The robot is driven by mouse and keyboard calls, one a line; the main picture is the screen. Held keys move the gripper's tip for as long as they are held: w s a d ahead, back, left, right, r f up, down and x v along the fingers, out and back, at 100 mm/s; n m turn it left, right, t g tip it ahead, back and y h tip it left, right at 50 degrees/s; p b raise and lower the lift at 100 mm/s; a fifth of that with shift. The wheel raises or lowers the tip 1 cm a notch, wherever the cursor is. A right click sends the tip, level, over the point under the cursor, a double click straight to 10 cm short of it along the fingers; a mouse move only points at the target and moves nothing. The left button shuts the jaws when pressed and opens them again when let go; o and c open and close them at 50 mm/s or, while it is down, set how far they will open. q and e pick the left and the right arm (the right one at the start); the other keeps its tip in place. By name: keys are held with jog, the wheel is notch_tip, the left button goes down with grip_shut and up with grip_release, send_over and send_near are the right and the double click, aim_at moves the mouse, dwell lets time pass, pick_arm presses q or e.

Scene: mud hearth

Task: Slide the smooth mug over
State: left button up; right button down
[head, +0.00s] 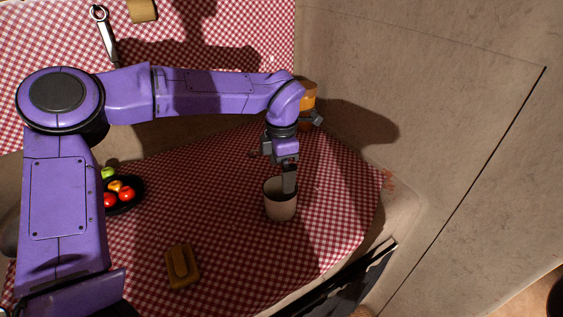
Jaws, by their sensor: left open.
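The smooth mug (281,208) is a pale beige, plain-walled cup. It stands upright on the red-and-white checked cloth, right of the middle of the hearth top. My left gripper (288,182) points down at the mug from above, and a finger reaches in front of or into its mouth. The gripper is open. I cannot tell whether the finger touches the mug's wall. The gripper hides part of the far rim. My right gripper does not show.
A dark bowl (136,198) with red, orange and green fruit sits to the left. A brown block-like object (182,266) lies at the front. An orange jar (309,94) stands behind my wrist by the mud wall (430,110). Cloth (225,225) left of the mug is clear.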

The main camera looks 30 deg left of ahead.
aim_at(279, 206)
pick_arm(q)
notch_tip(279, 206, down, 8)
jog(key=shift+f, duration=0.25)
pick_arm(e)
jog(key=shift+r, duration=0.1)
